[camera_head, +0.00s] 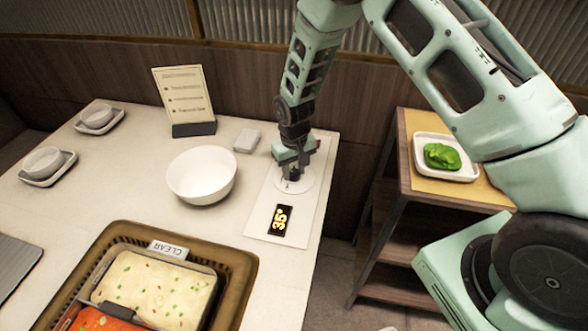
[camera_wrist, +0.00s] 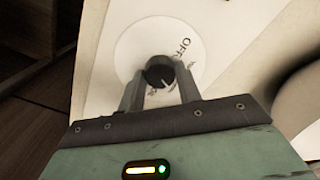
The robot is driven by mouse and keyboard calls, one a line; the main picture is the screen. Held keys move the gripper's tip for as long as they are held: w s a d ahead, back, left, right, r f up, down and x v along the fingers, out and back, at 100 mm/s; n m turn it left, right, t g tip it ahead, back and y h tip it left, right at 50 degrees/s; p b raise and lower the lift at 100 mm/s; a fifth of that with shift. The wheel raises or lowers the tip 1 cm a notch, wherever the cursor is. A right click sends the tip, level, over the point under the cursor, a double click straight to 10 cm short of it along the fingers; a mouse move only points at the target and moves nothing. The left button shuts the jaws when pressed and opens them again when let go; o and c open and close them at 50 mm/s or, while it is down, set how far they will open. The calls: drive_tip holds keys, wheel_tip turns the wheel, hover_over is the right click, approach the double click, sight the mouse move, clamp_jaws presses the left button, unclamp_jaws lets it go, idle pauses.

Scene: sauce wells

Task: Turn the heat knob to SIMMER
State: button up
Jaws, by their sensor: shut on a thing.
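The heat knob (camera_wrist: 160,73) is a small dark round knob with a light pointer line, on a white dial disc (camera_wrist: 135,50) with printed markings. "OFF" can be read at the upper right of the knob in the wrist view; the other markings are too small or covered. My gripper (camera_wrist: 161,88) is shut on the knob, one finger on each side. In the head view my gripper (camera_head: 291,172) reaches down onto the white control panel (camera_head: 262,225) and mostly hides the knob.
A white bowl (camera_head: 201,175) stands left of the panel, with a small pale box (camera_head: 247,140) and a menu stand (camera_head: 194,128) behind. A two-well pot (camera_head: 240,272) with a CLEAR label is in front. A cart (camera_head: 405,150) with greens stands right.

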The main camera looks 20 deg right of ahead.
sight(294, 172)
drive_tip(key=o, duration=1)
drive_tip(key=shift+r, duration=0.1)
wheel_tip(294, 172, up, 17)
drive_tip(key=b, duration=0.1)
drive_tip(key=shift+r+b, duration=0.15)
drive_tip(key=shift+b, duration=0.25)
